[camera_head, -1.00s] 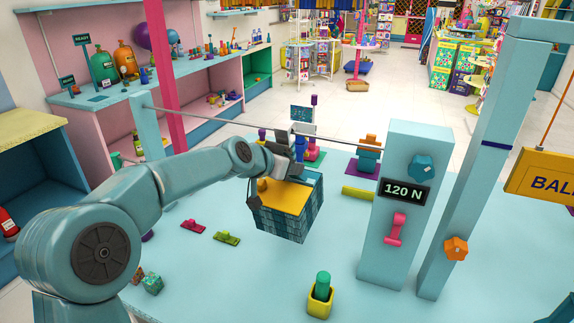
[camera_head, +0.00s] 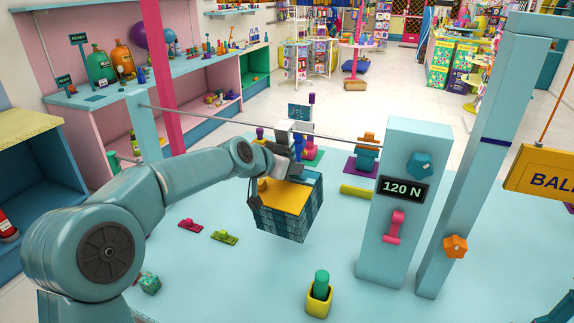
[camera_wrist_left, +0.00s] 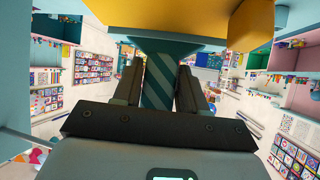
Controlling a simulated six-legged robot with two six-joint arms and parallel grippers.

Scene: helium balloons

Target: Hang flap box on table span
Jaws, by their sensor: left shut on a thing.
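The flap box (camera_head: 282,222) is a dark teal plaid box with a yellow top, held above the light blue table (camera_head: 215,270) and slightly tilted. My left gripper (camera_head: 277,182) is shut on it at its upper back edge. In the left wrist view, a teal striped part of the box (camera_wrist_left: 160,80) sits between the two dark fingers, under a teal plate and yellow parts. The span, a thin grey rod (camera_head: 215,121), runs from a blue post on the left to the 120 N pillar, behind the box. Whether box and rod touch is unclear. My right gripper is out of view.
The 120 N pillar (camera_head: 402,245) and a tall blue post (camera_head: 465,200) stand to the right of the box. A yellow cup with a green peg (camera_head: 320,295) stands in front. Small pink and green pieces (camera_head: 224,237) lie left; a yellow bar (camera_head: 356,191) lies behind.

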